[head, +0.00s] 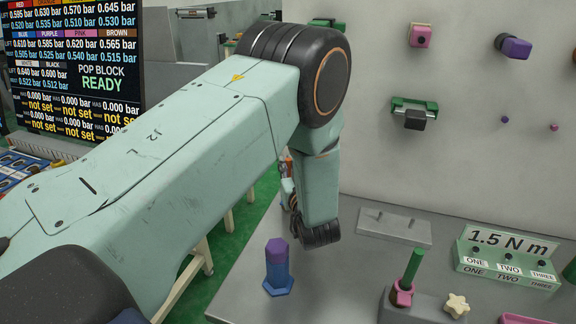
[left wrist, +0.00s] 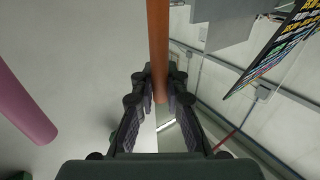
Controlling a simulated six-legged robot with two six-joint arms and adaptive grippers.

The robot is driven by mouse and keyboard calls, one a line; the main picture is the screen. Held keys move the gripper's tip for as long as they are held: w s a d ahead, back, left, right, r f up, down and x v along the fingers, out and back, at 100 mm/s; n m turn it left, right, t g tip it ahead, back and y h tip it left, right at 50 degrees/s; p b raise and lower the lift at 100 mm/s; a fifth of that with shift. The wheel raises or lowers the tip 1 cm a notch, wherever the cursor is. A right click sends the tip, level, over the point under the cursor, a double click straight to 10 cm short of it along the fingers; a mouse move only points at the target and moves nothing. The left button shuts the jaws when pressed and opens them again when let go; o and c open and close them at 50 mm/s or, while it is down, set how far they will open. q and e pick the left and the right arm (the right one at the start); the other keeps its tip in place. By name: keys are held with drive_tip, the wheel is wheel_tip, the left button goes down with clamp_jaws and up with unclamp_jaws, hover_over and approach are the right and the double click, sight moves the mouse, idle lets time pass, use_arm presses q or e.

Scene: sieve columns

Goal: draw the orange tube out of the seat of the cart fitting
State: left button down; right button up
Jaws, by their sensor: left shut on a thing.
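The orange tube (left wrist: 158,40) runs up from between the fingers of my left gripper (left wrist: 160,85) in the left wrist view. The fingers are shut on it, and its lower end shows between them. In the head view my left arm covers most of the gripper; only dark parts of it show beside the forearm, with a small orange patch there. The cart fitting and its seat cannot be made out in either view, so I cannot tell whether the tube is seated. My right gripper is in neither view.
A purple-and-blue post (head: 277,265) stands on the grey table near my left forearm. A green rod in a pink ring (head: 404,292), a flat grey plate (head: 394,226) and a green labelled box (head: 507,262) stand further right. Wall pegs (head: 420,36) stick out behind.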

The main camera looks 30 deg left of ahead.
use_arm(q)
drive_tip(key=shift+r+p, duration=2.05)
drive_tip(key=shift+r, duration=0.65)
